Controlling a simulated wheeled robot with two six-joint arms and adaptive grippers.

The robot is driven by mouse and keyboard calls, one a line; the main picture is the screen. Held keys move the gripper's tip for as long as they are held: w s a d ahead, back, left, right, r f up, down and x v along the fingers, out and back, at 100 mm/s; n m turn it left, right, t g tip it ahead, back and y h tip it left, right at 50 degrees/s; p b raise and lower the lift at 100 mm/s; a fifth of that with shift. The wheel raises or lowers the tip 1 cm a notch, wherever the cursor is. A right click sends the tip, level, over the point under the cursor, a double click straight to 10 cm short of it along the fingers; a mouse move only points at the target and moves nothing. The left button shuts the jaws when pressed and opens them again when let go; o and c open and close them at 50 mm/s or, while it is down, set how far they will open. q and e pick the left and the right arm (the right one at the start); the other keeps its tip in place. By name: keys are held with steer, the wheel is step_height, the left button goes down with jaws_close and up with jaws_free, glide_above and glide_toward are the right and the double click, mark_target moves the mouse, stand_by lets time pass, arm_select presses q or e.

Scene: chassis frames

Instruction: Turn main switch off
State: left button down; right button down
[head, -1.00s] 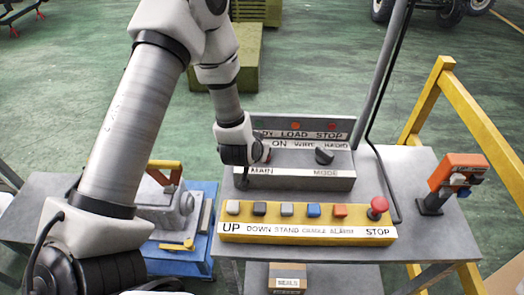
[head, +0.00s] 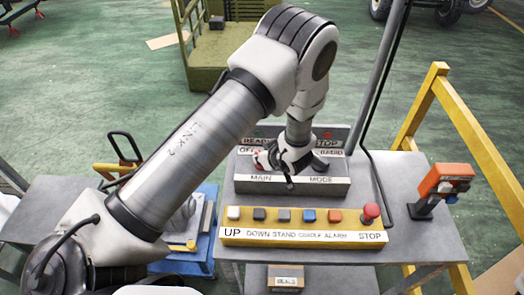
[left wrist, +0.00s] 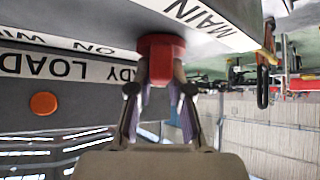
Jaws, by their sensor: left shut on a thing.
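The main switch is a red knob (head: 259,160) above the MAIN label on the grey control box (head: 292,186). It also shows as a red block in the left wrist view (left wrist: 161,48). My left gripper (left wrist: 160,82) has one finger on each side of the knob and is shut on it. In the head view the left gripper (head: 278,158) covers part of the box face, including part of the knob and most of the mode switch area. The knob's exact pointing direction is hard to tell. My right gripper is not in view.
A yellow button panel (head: 300,240) with a red stop button (head: 371,212) stands in front of the box. An orange device (head: 444,182) is at the right of the grey table. A grey pole (head: 384,60) rises behind. Blue equipment (head: 190,262) stands at the left.

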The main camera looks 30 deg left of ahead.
arm_select(q)
steer(key=shift+w+r+n+g+y+p, duration=0.15)
steer(key=shift+n+g+y+p, duration=0.15)
steer(key=shift+n+g+p, duration=0.6)
steer(key=shift+n, duration=0.3)
steer(key=c, duration=1.1)
jaws_free()
steer(key=shift+a, duration=0.1)
steer(key=shift+a+f, duration=0.1)
steer(key=shift+f, duration=0.1)
steer(key=v, duration=0.7)
steer(key=shift+s+d+r, duration=0.2)
steer(key=shift+d+r, duration=0.05)
steer(key=shift+d, duration=0.05)
steer(key=shift+a+f, duration=0.1)
steer(key=shift+w, duration=0.1)
